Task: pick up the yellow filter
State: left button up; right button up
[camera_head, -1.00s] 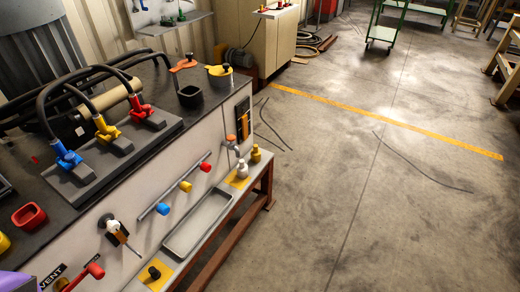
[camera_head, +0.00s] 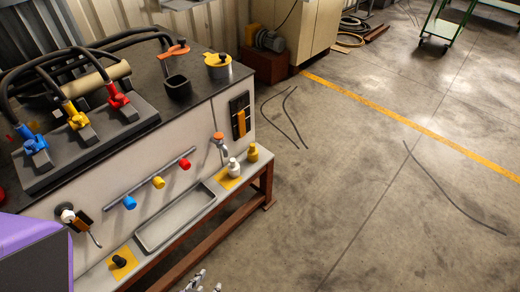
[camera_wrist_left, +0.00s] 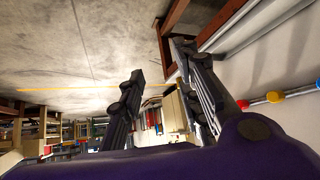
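A small yellow bottle-shaped piece (camera_head: 253,152), which looks like the yellow filter, stands upright on the low front ledge of the bench. A similar white piece (camera_head: 233,167) stands just left of it, on a yellow patch. Only the fingertips of my left gripper (camera_head: 200,285) show at the bottom edge of the head view, apart from the yellow piece and nearer to me. In the left wrist view, my left gripper (camera_wrist_left: 158,60) has its fingers spread with nothing between them. My right gripper is in neither view.
The bench front (camera_head: 150,170) carries a rail with blue, yellow and red knobs (camera_head: 158,183), above a shallow metal tray (camera_head: 175,220). A tap with an orange top (camera_head: 218,142) juts out near the white piece. Open floor (camera_head: 340,190) lies to the right.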

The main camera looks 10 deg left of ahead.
aim_at(252, 152)
jog(key=i+l, duration=0.2)
jog(key=i+l+u, duration=0.15)
jog(key=l, duration=0.3)
jog(key=i+l, duration=0.15)
jog(key=l, duration=0.2)
jog(key=i+l+u, duration=0.2)
jog(key=l, duration=0.5)
jog(key=i, duration=0.1)
